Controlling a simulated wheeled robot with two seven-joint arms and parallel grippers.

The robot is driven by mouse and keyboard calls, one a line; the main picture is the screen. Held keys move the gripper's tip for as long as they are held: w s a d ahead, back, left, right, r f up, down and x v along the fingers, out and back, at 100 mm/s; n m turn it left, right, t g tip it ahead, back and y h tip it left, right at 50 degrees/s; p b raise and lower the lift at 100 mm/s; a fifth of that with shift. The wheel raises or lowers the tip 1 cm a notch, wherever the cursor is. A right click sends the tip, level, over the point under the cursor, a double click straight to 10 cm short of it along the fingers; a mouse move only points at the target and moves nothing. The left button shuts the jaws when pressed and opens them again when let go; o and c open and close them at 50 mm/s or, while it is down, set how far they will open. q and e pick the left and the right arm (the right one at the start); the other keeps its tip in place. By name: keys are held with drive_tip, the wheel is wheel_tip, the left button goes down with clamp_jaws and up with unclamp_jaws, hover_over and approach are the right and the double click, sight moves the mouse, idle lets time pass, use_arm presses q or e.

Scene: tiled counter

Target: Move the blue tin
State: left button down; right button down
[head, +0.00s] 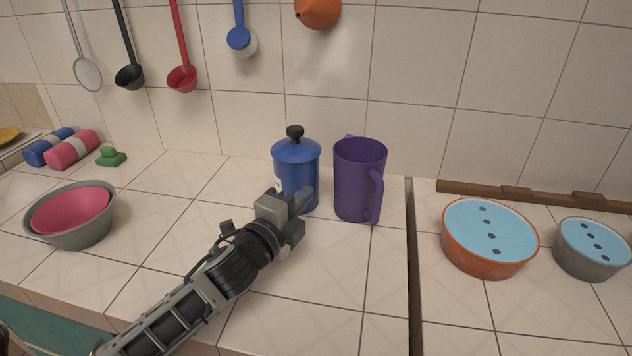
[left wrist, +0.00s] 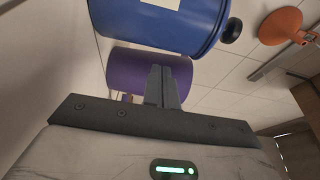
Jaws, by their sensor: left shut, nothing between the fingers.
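The blue tin (head: 295,165) stands upright on the tiled counter in the head view, with a blue lid and a black knob. It also shows large at the top of the left wrist view (left wrist: 185,22), with its black knob to the right. My left gripper (head: 304,200) is shut and empty in front of the tin's lower right side, its fingers overlapping the tin in the picture. Whether they touch it I cannot tell. In the left wrist view the closed fingers (left wrist: 162,85) point at the purple jug, beside the tin. My right gripper is not in view.
The purple jug (head: 357,180) stands close on the tin's right. A gap in the counter runs right of it, with an orange bowl (head: 480,262) and a grey bowl (head: 580,262) beyond. Nested bowls (head: 80,235) stand at the left.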

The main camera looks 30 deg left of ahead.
sight(287, 182)
use_arm(q)
drive_tip(key=w, duration=0.3)
drive_tip(key=shift+w+d, duration=0.1)
drive_tip(key=shift+w, duration=0.6)
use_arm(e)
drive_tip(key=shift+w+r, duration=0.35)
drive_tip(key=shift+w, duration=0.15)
use_arm(q)
drive_tip(key=a, duration=0.1)
drive_tip(key=w+a, duration=0.1)
drive_tip(key=a, duration=0.1)
drive_tip(key=a+p, duration=0.1)
drive_tip(key=shift+w+a, duration=0.35)
drive_tip(key=shift+a, duration=0.3)
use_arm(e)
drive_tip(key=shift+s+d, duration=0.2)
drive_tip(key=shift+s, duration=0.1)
